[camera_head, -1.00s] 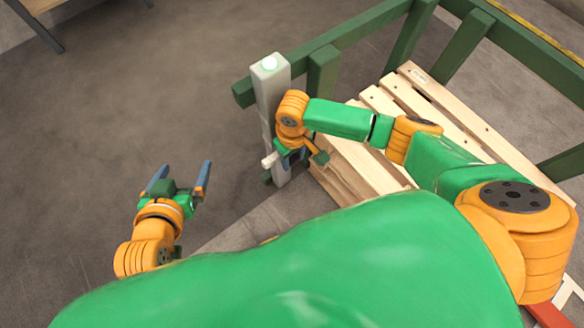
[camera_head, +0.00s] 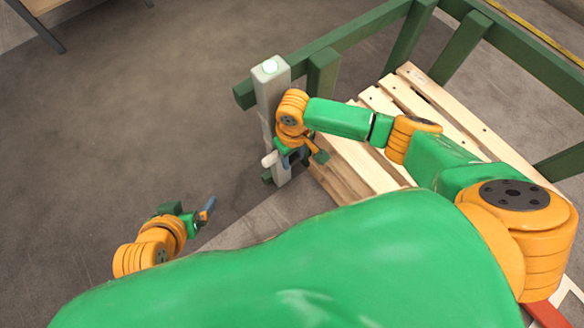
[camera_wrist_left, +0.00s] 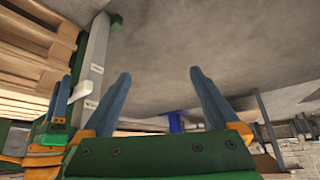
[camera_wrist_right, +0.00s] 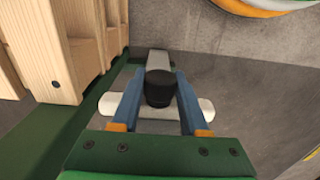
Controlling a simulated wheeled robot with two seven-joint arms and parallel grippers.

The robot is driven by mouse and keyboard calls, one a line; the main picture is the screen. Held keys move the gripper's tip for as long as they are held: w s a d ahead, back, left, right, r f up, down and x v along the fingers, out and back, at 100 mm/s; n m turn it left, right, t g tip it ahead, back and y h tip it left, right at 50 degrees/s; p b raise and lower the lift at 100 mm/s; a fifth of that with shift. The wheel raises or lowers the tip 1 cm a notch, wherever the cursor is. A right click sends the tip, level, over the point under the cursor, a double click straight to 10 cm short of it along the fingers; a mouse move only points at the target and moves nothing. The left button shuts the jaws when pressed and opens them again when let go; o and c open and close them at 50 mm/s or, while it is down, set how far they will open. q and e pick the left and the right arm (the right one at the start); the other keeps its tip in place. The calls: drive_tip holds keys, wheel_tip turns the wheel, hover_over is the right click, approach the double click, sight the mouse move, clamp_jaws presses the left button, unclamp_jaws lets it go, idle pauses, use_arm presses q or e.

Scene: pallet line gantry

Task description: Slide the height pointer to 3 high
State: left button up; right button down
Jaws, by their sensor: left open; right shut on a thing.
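The pale grey post (camera_head: 268,97) stands upright beside the pallet, with a light button on top. The height pointer (camera_head: 268,160) shows as a small white bar low on the post; in the right wrist view the white bar (camera_wrist_right: 198,106) lies across the post behind a black knob (camera_wrist_right: 159,88). My right gripper (camera_wrist_right: 160,76) is shut on the knob, one blue finger on each side. In the head view my right wrist partly hides post and pointer. My left gripper (camera_wrist_left: 160,73) is open and empty, away from the post at the lower left. I cannot read height marks.
A wooden pallet stack (camera_head: 385,110) stands right of the post, inside a green rail frame (camera_head: 345,38). Open grey floor (camera_head: 130,105) lies left of the post. A table (camera_head: 35,20) stands at the far upper left.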

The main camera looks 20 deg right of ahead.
use_arm(q)
drive_tip(key=shift+s+a+f+g+p, duration=0.15)
drive_tip(key=shift+s+f+g, duration=0.3)
drive_tip(key=shift+s, duration=0.45)
drive_tip(key=shift+s+a+f+g+p, duration=0.1)
drive_tip(key=shift+s+a+f+g, duration=0.15)
drive_tip(key=shift+s+g, duration=0.5)
drive_tip(key=shift+s+a+f+g+p, duration=0.1)
drive_tip(key=shift+s+a+f+g, duration=0.25)
drive_tip(key=shift+s, duration=0.65)
use_arm(e)
drive_tip(key=shift+r, duration=0.3)
use_arm(q)
drive_tip(key=shift+d, duration=0.1)
use_arm(e)
drive_tip(key=shift+c, duration=2)
unclamp_jaws()
use_arm(q)
drive_tip(key=shift+r, duration=0.1)
